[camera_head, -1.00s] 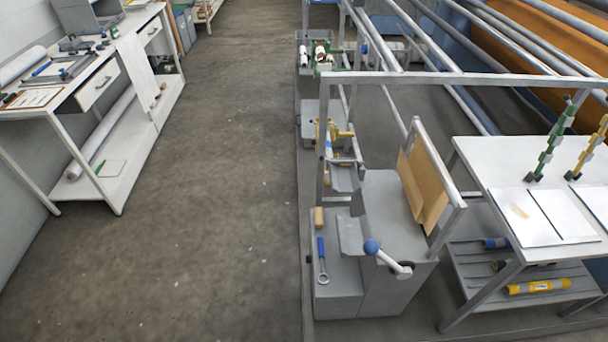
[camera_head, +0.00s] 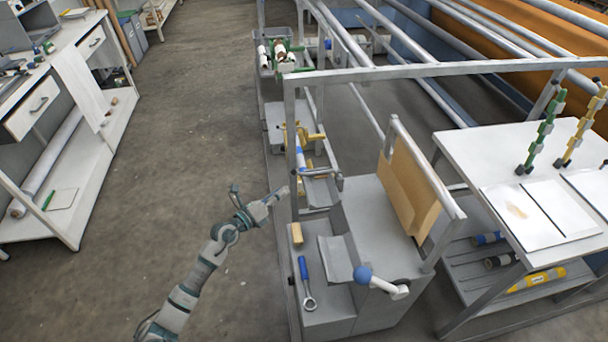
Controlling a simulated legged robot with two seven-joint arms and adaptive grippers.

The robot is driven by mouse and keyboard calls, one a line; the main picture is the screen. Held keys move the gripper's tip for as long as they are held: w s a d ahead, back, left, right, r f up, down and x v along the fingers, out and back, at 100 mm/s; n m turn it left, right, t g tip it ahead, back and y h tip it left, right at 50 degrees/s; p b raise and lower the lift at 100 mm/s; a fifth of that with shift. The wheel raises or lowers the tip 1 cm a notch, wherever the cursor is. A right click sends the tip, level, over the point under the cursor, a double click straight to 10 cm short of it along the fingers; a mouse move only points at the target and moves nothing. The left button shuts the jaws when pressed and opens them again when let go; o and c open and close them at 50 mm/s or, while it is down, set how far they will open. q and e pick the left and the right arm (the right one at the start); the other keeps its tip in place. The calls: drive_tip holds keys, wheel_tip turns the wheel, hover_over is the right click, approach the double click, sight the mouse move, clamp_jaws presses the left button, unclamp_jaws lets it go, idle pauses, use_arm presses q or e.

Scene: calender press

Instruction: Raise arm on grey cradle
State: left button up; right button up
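A grey machine block (camera_head: 388,225) stands right of centre. On its front is a lever arm with a blue ball knob (camera_head: 362,274) and a white hub (camera_head: 399,291); it lies nearly level, knob to the left. Beside it is a grey angled cradle plate (camera_head: 338,258). Another grey cradle (camera_head: 320,191) sits farther back by the frame post. My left gripper (camera_head: 278,196) is beside that post, up and left of the lever, apart from the knob. Its fingers are too small to tell open from shut. My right gripper is out of view.
A blue-handled ring wrench (camera_head: 305,280) and a tan block (camera_head: 296,233) lie on the grey ledge. The grey frame post (camera_head: 291,150) rises near my gripper. A white table (camera_head: 520,190) stands at right. The floor (camera_head: 180,130) at left is clear.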

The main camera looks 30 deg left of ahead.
sight(300, 174)
use_arm(q)
drive_tip(key=x, duration=0.3)
drive_tip(key=a+b+x, duration=0.1)
drive_tip(key=x, duration=0.3)
drive_tip(key=f+b+x, duration=0.1)
drive_tip(key=x, duration=0.3)
drive_tip(key=shift+w+a, duration=0.1)
drive_tip(key=shift+w, duration=0.3)
drive_tip(key=shift+d+r, duration=0.25)
drive_tip(key=shift+d, duration=0.1)
drive_tip(key=shift+a, duration=0.2)
drive_tip(key=shift+c, duration=0.9)
drive_tip(key=shift+a, duration=0.25)
drive_tip(key=c, duration=0.4)
drive_tip(key=shift+a+f, duration=0.2)
clamp_jaws()
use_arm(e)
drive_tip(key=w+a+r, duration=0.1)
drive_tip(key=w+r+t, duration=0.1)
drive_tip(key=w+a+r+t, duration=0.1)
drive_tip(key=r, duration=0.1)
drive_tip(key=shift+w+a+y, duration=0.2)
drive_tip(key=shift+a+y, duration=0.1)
